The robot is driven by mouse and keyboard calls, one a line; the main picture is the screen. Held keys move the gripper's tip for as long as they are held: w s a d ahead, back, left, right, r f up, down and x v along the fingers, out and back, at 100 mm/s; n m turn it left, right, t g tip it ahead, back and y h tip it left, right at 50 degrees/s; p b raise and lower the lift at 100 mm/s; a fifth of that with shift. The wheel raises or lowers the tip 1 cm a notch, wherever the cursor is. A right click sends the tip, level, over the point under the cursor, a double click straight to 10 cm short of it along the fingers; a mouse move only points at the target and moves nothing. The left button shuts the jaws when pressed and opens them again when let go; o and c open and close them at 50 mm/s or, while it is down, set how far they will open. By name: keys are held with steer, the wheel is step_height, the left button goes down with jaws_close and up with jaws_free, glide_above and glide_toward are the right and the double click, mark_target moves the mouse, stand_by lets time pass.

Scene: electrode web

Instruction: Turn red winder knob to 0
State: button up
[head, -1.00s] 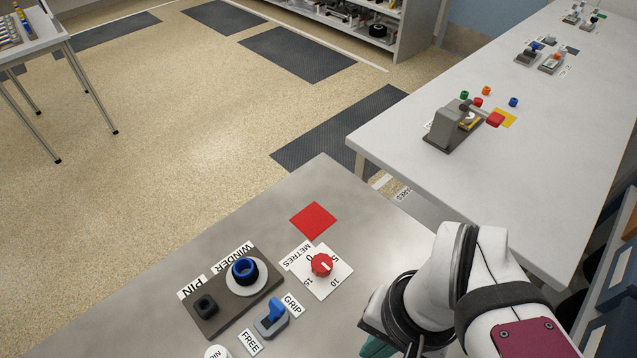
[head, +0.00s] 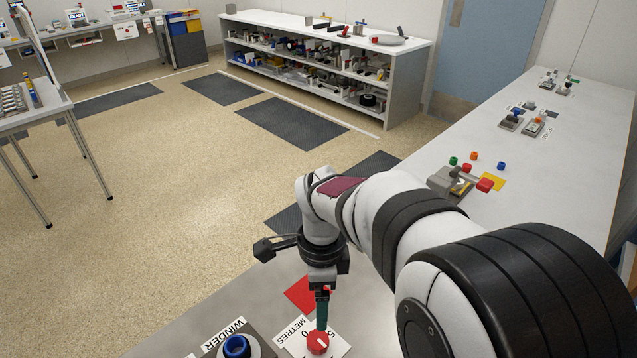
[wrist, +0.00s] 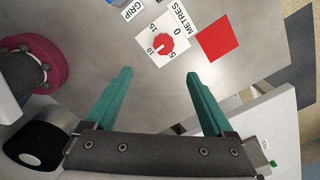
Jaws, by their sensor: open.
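The red winder knob (wrist: 166,44) sits on a white dial card (wrist: 150,35) marked METRES, with 0, 5, 10 and 15 around it. Its white pointer mark appears to face the 10 side in the wrist view. The knob also shows near the bottom of the head view (head: 318,344). My gripper (wrist: 160,73) is open, with its two teal fingers apart and nothing between them. The knob lies beyond the fingertips in the wrist view. In the head view my gripper (head: 322,318) hangs just behind and above the knob; contact is not visible.
A red square (wrist: 216,37) lies beside the dial. The blue winder ring (head: 236,347) is to the knob's left, partly cut off. A GRIP label (wrist: 131,9) is near the dial. A second bench (head: 560,150) with small fixtures stands at right.

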mark_target(318, 340)
steer(key=shift+m, duration=0.3)
steer(key=f, duration=1.6)
steer(key=shift+w+a+f, duration=0.2)
steer(key=shift+w+a, duration=0.05)
steer(key=shift+w, duration=0.1)
steer(key=shift+c, duration=0.3)
steer(key=c, duration=1.3)
